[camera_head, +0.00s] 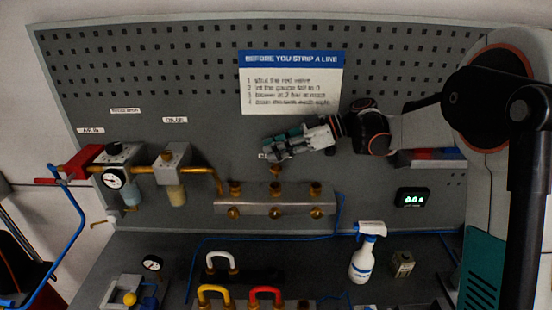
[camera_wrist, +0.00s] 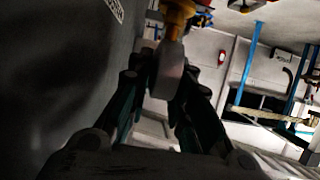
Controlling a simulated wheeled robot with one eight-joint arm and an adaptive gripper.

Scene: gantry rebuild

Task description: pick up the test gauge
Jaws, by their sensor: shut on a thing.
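My gripper (camera_head: 275,151) is shut in front of the pegboard, just above the middle of the brass-ported manifold (camera_head: 290,206). In the wrist view my gripper (camera_wrist: 164,88) has its fingers on either side of a grey, edge-on body (camera_wrist: 168,68) with a brass fitting. I take this body to be the test gauge; its dial face is hidden. In the head view a brass stem (camera_head: 275,169) shows below the fingers, over the middle port. I cannot tell whether it touches the port.
A regulator with a white dial (camera_head: 114,178) and a red valve (camera_head: 83,160) are at left. Another dial (camera_head: 152,263) stands on the bench near yellow, red and white shackles (camera_head: 266,291). A spray bottle (camera_head: 362,262) and a small box (camera_head: 402,264) stand at right.

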